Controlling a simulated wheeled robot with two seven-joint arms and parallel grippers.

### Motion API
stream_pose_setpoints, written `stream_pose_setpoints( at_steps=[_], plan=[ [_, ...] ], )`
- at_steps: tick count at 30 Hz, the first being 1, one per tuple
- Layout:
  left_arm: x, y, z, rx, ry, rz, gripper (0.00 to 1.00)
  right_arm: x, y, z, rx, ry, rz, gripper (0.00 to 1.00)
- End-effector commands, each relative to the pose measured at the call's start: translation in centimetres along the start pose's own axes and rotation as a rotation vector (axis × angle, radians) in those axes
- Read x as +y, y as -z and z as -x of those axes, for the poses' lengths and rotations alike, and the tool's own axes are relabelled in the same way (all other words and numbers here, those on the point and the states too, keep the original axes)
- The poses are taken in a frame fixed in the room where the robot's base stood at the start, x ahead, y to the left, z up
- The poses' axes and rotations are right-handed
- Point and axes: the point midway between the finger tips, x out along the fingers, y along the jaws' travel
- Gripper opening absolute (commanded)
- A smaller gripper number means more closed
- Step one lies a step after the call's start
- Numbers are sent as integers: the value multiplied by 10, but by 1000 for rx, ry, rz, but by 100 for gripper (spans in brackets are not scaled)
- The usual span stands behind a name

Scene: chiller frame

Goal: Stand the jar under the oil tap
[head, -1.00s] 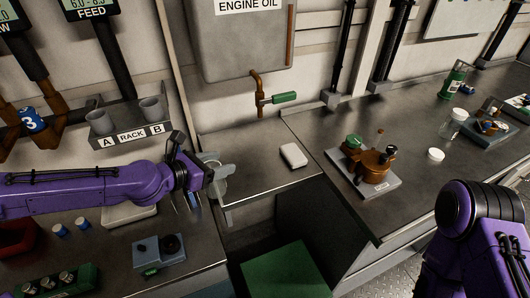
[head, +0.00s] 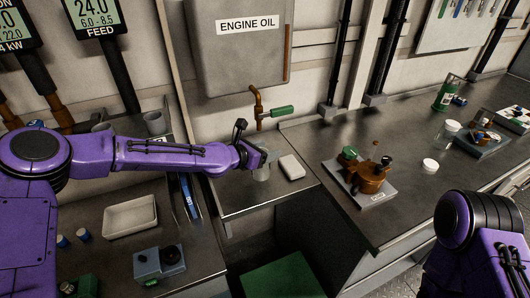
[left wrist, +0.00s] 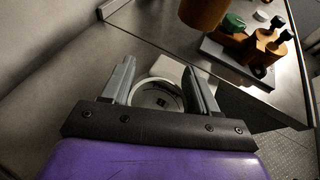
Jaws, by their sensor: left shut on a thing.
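The clear jar (head: 261,172) is in my left gripper (head: 262,160), over the metal shelf below the oil tank. In the left wrist view my gripper's two fingers (left wrist: 165,90) close on either side of the jar (left wrist: 155,98), and its round mouth faces the camera. The oil tap (head: 257,103), a brown pipe with a green handle (head: 283,111), comes down from the tank just above the gripper. I cannot tell whether the jar's base touches the shelf. My right gripper is out of view; only its arm shows at the lower right.
A white block (head: 291,167) lies on the shelf just right of the jar. A brown and green device on a grey plate (head: 378,193) stands on the right bench. A white tray (head: 130,217) and a blue-grey box (head: 159,262) stand on the left bench. The shelf's front is clear.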

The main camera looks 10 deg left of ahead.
Motion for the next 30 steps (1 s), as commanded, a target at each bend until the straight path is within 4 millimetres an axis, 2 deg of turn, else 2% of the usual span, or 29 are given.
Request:
stream_pose_setpoints(
  at_steps=[4, 14, 15, 17, 26, 28, 30],
  plan=[
    [1, 16, -6, 0, -1, 1, 24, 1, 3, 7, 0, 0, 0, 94],
    [1, 22, -8, -1, -1, 0, 24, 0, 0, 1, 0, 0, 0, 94],
    [1, 20, -8, -1, -1, 0, 69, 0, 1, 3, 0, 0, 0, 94],
    [1, 20, -7, -1, -1, 0, 85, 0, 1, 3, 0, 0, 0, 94],
    [1, 17, -6, -1, -1, -1, 85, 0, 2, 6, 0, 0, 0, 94],
    [2, 17, -2, -2, -2, 0, 85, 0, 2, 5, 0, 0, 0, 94],
    [2, 18, 11, -2, -3, 0, 85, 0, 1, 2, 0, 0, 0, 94]
  ],
)
